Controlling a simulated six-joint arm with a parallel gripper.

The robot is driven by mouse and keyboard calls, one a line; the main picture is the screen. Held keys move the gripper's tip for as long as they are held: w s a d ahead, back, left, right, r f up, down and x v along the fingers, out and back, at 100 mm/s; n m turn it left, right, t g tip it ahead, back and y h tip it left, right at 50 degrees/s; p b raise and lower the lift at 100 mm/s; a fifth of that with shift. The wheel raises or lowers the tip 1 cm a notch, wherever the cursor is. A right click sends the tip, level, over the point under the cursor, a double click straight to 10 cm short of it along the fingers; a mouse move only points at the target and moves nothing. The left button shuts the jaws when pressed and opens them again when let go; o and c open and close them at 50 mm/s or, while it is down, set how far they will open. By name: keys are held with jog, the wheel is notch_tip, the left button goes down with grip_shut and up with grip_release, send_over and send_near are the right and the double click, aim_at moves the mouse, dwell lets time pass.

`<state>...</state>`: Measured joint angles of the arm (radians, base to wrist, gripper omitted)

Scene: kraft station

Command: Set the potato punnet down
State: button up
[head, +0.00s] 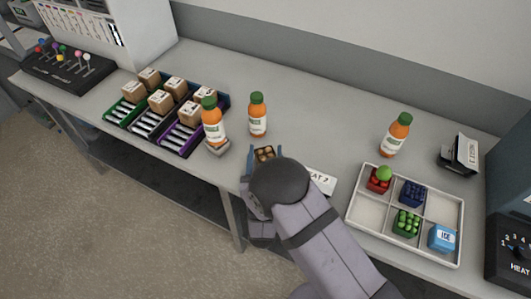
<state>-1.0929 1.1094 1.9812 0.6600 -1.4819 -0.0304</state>
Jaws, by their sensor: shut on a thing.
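The potato punnet (264,154) is a small container with several round brown potatoes, near the middle of the counter. My gripper (265,153) is shut on it, with a blue-grey finger on each side. My wrist hides the near part of the punnet, and I cannot tell whether its base touches the counter. A pale tray (349,217) with compartments lies to the right. It holds a red punnet (379,181) with a green round thing at it, a dark blue punnet (412,193), a green punnet (406,223) and a light blue ICE box (442,237). Its left near compartment looks empty.
Orange bottles with green caps stand left (213,125), behind (257,115) and right (396,135) of my gripper. Crates with brown boxes (161,101) fill the left. A white label (321,182) lies partly hidden by my arm. The counter's back middle (325,120) is clear.

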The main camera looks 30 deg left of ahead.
jog(key=shift+f, duration=0.1)
jog(key=shift+f, duration=0.15)
jog(key=o, duration=0.8)
jog(key=shift+o, duration=0.2)
jog(key=shift+s+r, duration=0.1)
jog(key=shift+r, duration=0.15)
jog(key=shift+s+d+f, duration=0.1)
jog(key=shift+s+d, duration=0.05)
jog(key=shift+s, duration=0.15)
jog(key=b+v, duration=0.4)
jog(key=v, duration=0.7)
jog(key=shift+s, duration=0.1)
